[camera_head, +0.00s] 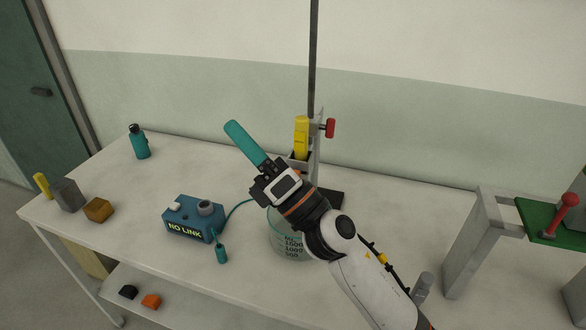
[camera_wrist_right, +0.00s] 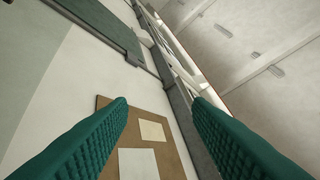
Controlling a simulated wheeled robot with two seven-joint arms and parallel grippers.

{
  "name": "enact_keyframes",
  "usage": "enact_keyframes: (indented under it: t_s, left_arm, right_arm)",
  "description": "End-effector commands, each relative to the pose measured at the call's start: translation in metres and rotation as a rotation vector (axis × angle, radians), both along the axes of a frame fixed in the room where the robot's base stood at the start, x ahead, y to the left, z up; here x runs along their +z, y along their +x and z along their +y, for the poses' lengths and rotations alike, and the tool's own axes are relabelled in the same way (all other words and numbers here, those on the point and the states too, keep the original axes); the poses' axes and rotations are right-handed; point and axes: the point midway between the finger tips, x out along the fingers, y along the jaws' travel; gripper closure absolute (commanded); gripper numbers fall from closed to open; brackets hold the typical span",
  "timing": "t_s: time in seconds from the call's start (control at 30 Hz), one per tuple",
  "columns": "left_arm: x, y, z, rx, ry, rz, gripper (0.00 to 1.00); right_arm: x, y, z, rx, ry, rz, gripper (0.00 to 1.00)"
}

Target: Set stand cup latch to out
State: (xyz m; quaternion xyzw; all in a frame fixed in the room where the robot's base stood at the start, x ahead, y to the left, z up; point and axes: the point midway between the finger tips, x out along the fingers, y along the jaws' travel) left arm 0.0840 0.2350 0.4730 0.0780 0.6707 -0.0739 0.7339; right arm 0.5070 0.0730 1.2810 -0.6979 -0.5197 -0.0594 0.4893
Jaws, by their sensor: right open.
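The stand (camera_head: 313,60) is a tall dark rod rising from a dark base at the back of the table. My left gripper is not in view.
A glass beaker (camera_head: 287,240) stands below my right wrist. A blue box (camera_head: 190,216) marked NO LINK has a cabled teal probe (camera_head: 221,253). A teal bottle (camera_head: 139,142) and several small blocks are further left. A grey frame (camera_head: 463,245) with a green board stands right.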

Motion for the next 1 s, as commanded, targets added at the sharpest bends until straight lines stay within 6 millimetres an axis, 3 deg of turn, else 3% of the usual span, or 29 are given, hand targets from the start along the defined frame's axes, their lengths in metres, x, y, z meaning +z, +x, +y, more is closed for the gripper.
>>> enact_keyframes:
  t_s: [0.03,0.07,0.13,0.2,0.33,0.43,0.5,0.6,0.73,0.77,0.87,1.0]
  left_arm:
    - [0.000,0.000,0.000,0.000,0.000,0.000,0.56]
    - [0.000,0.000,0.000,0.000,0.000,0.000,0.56]
    - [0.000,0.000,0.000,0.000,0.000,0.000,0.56]
    - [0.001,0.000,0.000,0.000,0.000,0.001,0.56]
    - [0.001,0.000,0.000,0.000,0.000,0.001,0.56]
    - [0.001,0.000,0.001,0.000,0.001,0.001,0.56]
    - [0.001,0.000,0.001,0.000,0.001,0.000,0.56]
    - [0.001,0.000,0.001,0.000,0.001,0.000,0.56]
    - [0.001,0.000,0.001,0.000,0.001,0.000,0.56]
    - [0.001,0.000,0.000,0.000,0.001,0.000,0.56]
    - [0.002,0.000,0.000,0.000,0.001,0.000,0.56]
    - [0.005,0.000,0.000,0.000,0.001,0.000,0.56]
  right_arm:
    - [0.016,-0.017,0.030,0.046,-0.136,-0.209,0.55]
    - [0.018,-0.028,0.047,0.070,-0.220,-0.331,0.55]
    - [0.014,-0.052,0.080,0.132,-0.416,-0.614,0.55]
    - [-0.002,-0.068,0.104,0.198,-0.617,-0.893,0.55]
    - [-0.049,-0.068,0.117,0.345,-1.013,-1.376,0.55]
    - [-0.079,-0.040,0.096,0.495,-1.346,-1.692,0.55]
    - [-0.087,-0.012,0.068,0.621,-1.584,-1.855,0.55]
    - [-0.077,0.026,0.021,0.814,-1.898,-1.983,0.55]
    - [-0.049,0.056,-0.030,1.025,-2.192,-2.000,0.55]
    - [-0.043,0.060,-0.038,-1.037,2.184,1.947,0.55]
    - [-0.031,0.067,-0.055,-1.060,2.166,1.832,0.55]
    - [-0.036,0.071,-0.061,-1.073,2.160,1.801,0.55]
